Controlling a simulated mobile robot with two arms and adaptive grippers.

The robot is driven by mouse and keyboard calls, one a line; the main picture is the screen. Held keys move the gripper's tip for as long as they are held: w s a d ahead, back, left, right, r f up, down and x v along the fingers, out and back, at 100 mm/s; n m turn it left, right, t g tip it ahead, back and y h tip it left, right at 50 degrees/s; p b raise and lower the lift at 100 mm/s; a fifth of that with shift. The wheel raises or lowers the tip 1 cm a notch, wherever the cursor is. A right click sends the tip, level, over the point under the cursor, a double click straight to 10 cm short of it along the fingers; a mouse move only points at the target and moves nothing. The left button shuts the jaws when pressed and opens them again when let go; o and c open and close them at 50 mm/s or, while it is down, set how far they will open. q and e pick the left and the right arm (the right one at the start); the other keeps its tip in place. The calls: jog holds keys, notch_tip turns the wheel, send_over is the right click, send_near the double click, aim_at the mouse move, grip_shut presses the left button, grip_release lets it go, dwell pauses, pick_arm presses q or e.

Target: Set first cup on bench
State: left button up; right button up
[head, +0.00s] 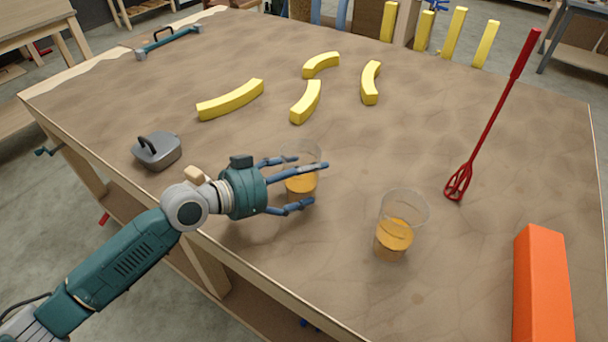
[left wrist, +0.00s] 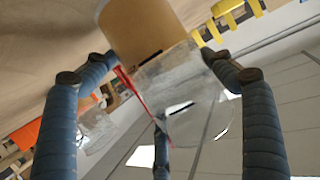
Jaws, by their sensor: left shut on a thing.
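My left gripper (head: 296,184) is at the near side of the bench (head: 440,120), its blue fingers closed around a clear cup (head: 303,154) holding an amber content. The cup is upright in the head view; whether its base touches the bench top is unclear. A second clear cup (head: 394,236) with amber content stands on the bench to the right. My right gripper is not in view.
Several yellow curved pieces (head: 230,100) lie on the bench. A grey weight-like block with a handle (head: 157,151) sits left of my gripper. A red mixing paddle (head: 495,110) lies to the right, and an orange block (head: 541,285) at the lower right. Bench space between is clear.

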pick_arm(q)
jog(key=o, duration=0.4)
jog(key=shift+f, duration=0.15)
jog(key=o, duration=0.4)
jog(key=shift+r, duration=0.2)
jog(key=b+v, duration=0.3)
jog(key=v, duration=0.9)
jog(key=shift+b, duration=0.35)
